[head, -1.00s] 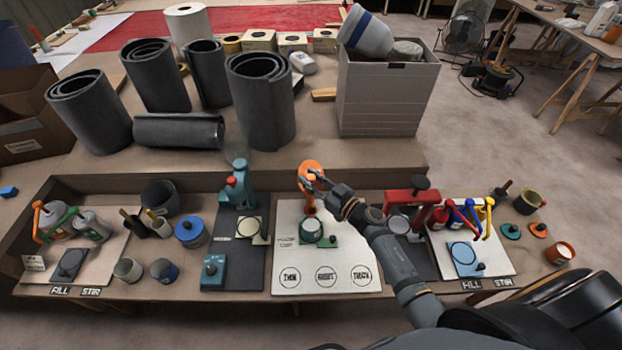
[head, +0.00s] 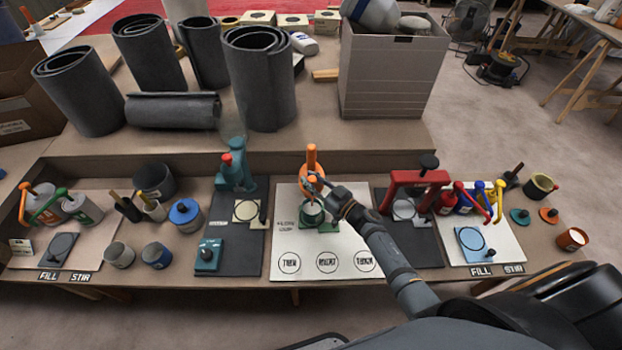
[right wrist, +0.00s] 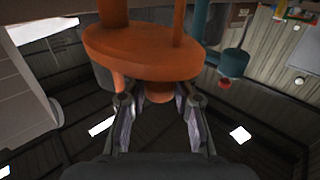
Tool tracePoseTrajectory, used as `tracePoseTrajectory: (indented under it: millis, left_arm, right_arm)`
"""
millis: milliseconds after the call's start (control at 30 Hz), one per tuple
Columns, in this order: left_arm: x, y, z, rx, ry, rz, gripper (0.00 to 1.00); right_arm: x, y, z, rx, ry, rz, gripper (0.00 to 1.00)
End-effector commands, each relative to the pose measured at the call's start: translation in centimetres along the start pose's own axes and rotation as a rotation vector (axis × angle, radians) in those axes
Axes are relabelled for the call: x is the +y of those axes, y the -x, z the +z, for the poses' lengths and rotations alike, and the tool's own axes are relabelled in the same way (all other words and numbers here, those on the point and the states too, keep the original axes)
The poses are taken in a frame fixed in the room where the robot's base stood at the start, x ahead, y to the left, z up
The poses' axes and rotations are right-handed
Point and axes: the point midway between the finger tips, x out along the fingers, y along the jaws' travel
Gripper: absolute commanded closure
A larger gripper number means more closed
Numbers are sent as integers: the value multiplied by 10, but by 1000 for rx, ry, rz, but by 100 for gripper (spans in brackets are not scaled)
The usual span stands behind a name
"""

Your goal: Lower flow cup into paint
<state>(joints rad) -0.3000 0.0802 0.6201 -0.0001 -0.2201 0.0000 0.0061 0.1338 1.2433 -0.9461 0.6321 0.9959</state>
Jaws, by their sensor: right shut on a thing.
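The orange flow cup (head: 311,158), with its upright handle, is in my right gripper (head: 314,184). It stands over the small pot of paint (head: 312,211) on a green base, in the middle of the white flow cup mat. The right wrist view shows the orange flow cup (right wrist: 145,50) large, with its lower part between the two fingers of the right gripper (right wrist: 158,105). The cup's lower end is partly hidden by the gripper, so I cannot tell whether it is in the paint. My left gripper is not in view.
A teal stand (head: 235,172) is to the left and a red frame (head: 415,180) close to the right of my right arm. The mat (head: 345,245) is bare in front of the pot, apart from three labelled circles.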

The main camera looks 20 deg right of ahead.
Motion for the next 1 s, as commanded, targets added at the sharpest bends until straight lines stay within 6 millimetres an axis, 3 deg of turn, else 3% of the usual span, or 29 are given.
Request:
tracePoseTrajectory:
  millis: [33,167,200,367,733,1000]
  left_arm:
    - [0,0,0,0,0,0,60]
    - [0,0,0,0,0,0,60]
    - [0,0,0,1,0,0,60]
    - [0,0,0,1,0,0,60]
    - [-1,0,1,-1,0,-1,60]
    - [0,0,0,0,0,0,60]
  right_arm:
    - [-2,4,9,-17,-4,0,100]
    - [-2,5,10,-20,-5,1,100]
    - [-2,5,10,-20,-5,1,70]
    - [-2,4,8,-16,-4,1,50]
    - [-1,11,6,-13,-3,0,50]
    - [-2,73,6,-16,-1,-2,50]
